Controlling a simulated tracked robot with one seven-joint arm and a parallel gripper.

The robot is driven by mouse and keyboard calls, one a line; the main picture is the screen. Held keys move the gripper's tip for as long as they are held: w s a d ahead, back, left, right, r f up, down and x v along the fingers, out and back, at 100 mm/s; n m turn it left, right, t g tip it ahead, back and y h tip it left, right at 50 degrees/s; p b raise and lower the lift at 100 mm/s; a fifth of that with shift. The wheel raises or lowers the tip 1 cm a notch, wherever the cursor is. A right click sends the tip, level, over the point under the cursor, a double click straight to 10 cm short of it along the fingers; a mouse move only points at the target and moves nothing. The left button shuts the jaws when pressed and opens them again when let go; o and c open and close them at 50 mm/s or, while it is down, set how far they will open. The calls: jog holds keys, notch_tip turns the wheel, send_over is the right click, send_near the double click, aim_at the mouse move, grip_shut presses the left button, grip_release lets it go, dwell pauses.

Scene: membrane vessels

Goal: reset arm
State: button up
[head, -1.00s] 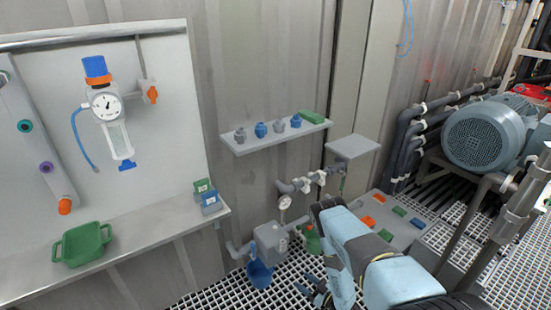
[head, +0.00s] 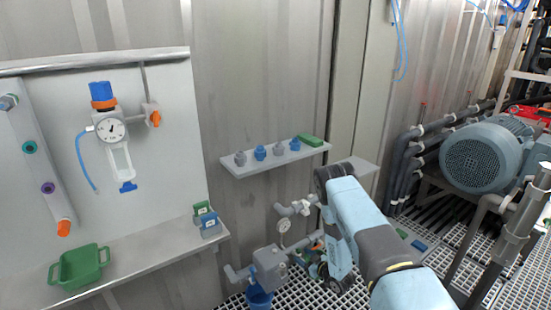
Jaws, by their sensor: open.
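My arm, with pale blue and dark grey links, rises from the bottom right in the head view. It bends at a high elbow and its forearm hangs down behind the upper link. My gripper (head: 318,271) is small and dark at the lower end of the forearm, partly hidden by my own links. It is open, and I see nothing held in it.
A wall shelf (head: 240,170) with blue and grey fittings and a green block is left of my elbow. A grey pump box (head: 269,267) and blue bucket (head: 258,299) stand below. A bench (head: 140,256) holds a green tray (head: 80,267). A motor (head: 483,157) is at right.

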jog(key=w+d+r+m+h, duration=0.1)
jog(key=w+r+h, duration=0.15)
jog(key=r, duration=0.45)
jog(key=w+d+r+h, duration=0.15)
jog(key=w+r, duration=0.25)
jog(key=r, duration=0.4)
jog(key=w+d+r+m+h, duration=0.1)
jog(key=w+d+r, duration=0.15)
jog(key=r, duration=0.45)
jog(key=s+d+r+m+h, duration=0.2)
jog(key=r, duration=1)
jog(key=s+d+r+m+h, duration=0.1)
jog(key=s+d+r+h, duration=0.1)
jog(key=r, duration=0.9)
jog(key=s+d+r+m+g+h, duration=0.1)
jog(key=s+d+r+m+g, duration=0.1)
jog(key=s+r, duration=0.8)
jog(key=s+d+r+m+g, duration=0.1)
jog(key=s+r+g, duration=0.1)
jog(key=s+r, duration=0.7)
jog(key=s+a+r+m+g, duration=0.1)
jog(key=s+g, duration=0.1)
jog(key=s, duration=2.6)
jog(key=shift+s+m+g, duration=0.15)
jog(key=shift+m+g, duration=0.15)
